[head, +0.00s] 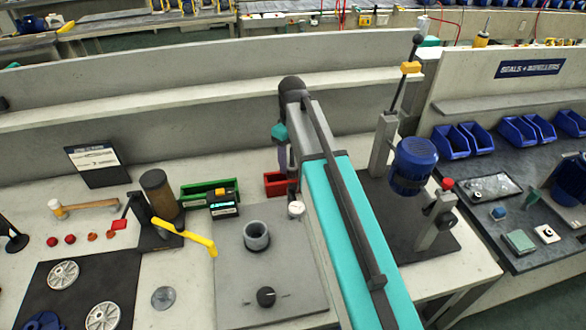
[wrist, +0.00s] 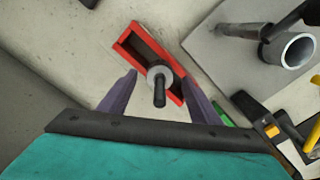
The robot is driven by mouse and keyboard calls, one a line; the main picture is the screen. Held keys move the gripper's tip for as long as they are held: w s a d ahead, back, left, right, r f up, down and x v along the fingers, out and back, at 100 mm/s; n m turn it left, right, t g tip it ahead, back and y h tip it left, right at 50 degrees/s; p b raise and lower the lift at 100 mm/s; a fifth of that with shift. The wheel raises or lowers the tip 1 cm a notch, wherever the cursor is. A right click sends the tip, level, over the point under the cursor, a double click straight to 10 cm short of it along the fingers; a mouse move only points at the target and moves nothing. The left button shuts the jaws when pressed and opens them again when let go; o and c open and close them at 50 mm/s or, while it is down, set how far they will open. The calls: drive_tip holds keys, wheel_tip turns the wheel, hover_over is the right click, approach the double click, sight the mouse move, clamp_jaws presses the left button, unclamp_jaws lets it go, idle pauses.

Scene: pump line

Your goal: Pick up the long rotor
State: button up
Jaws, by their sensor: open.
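A part with a grey disc and a dark shaft (wrist: 159,82), which looks like the long rotor, shows in the wrist view over the red tray (wrist: 127,46). I cannot tell how deep it sits in the tray. My gripper (wrist: 160,76) is open, its purple fingers apart on either side of the part and not visibly touching it. In the head view, the gripper (head: 284,160) points down by the red tray (head: 274,184), partly hidden by my arm.
A grey plate (head: 235,285) with a grey cup (head: 257,236) stands close by. Left of the red tray are a green tray (head: 196,193), a brown cylinder (head: 158,193) and a yellow handle (head: 186,236). A press with a blue motor (head: 413,165) stands at right.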

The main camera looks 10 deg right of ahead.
drive_tip(key=shift+f, duration=1.05)
clamp_jaws()
